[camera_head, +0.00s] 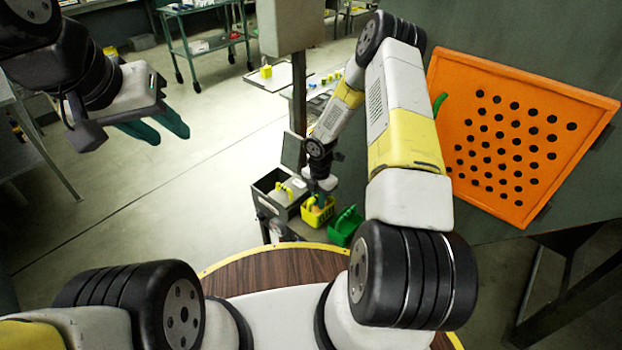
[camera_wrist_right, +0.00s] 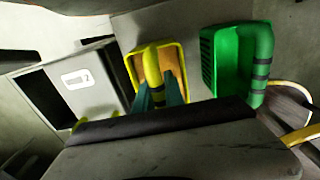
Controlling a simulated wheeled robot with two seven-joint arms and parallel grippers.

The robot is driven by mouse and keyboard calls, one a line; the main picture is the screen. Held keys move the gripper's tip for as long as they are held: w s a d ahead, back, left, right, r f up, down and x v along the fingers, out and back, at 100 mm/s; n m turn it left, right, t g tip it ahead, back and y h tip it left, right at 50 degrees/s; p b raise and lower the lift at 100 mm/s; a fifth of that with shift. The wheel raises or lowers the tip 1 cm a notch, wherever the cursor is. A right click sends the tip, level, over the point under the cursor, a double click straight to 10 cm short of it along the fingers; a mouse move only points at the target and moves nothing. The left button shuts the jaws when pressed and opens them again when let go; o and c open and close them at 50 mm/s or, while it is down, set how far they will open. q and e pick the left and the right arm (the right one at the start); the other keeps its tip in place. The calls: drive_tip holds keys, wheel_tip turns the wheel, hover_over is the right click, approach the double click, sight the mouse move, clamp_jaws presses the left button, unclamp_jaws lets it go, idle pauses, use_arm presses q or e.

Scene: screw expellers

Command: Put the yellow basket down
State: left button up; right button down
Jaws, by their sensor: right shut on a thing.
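The yellow basket (camera_head: 318,214) is a small open box with a thick handle, below my right gripper (camera_head: 319,195) in the head view. The yellow basket also shows in the right wrist view (camera_wrist_right: 133,62), where the teal fingers of my right gripper (camera_wrist_right: 160,90) are shut on its yellow handle with black bands. I cannot tell whether its bottom touches the surface under it. My left gripper (camera_head: 155,127) is raised at the upper left, its teal fingers a little apart, with nothing between them.
A green basket (camera_head: 345,227) stands close to the right of the yellow one. An orange perforated panel (camera_head: 505,136) is at the right. Open floor (camera_head: 190,180) lies left.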

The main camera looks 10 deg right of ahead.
drive_tip(key=shift+f, duration=0.25)
drive_tip(key=c, duration=1.4)
unclamp_jaws()
drive_tip(key=shift+f, duration=0.1)
